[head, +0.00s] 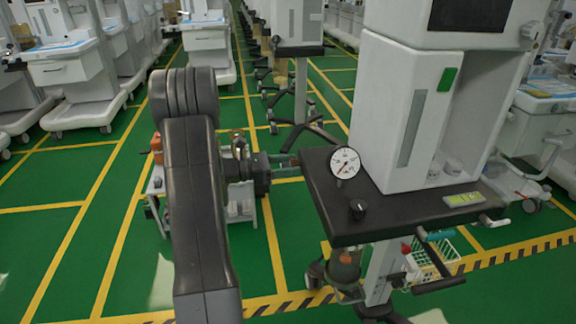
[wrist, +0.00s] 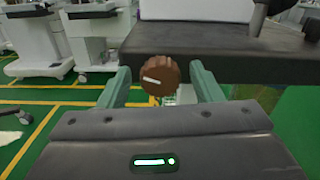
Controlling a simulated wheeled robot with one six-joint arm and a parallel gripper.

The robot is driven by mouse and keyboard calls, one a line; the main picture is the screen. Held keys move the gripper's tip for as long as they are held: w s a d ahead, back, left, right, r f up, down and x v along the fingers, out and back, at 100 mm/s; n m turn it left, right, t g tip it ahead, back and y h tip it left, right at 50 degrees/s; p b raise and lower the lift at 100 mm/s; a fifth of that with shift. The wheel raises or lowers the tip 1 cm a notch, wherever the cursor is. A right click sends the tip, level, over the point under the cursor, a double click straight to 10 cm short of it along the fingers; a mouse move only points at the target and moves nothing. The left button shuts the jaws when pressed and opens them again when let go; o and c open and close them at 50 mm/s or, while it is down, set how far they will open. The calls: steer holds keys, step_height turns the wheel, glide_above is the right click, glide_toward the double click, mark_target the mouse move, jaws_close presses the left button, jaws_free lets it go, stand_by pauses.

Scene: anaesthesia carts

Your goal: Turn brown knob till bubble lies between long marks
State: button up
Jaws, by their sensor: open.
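The brown knob (wrist: 164,70) sits at the edge of the dark shelf (wrist: 225,55) in the wrist view. Its white line points left and slightly up. I cannot make out the brown knob in the head view. My gripper (wrist: 160,73) is open, with one green finger on each side of the knob; I see no clear contact. In the head view my gripper (head: 288,168) points right at the shelf's left edge. A yellow-green level vial (head: 463,199) lies at the shelf's right front; its bubble and marks are too small to read.
A round white gauge (head: 344,162) and a black knob (head: 358,209) stand on the shelf top. A white cabinet (head: 395,115) rises behind them. A handle bar (head: 432,262) and a white basket (head: 440,258) are below the front edge. Other carts stand behind.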

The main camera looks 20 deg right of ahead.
steer(key=c, duration=1)
steer(key=shift+r+n+p, duration=0.15)
steer(key=shift+n+p, duration=0.15)
steer(key=shift+p, duration=0.3)
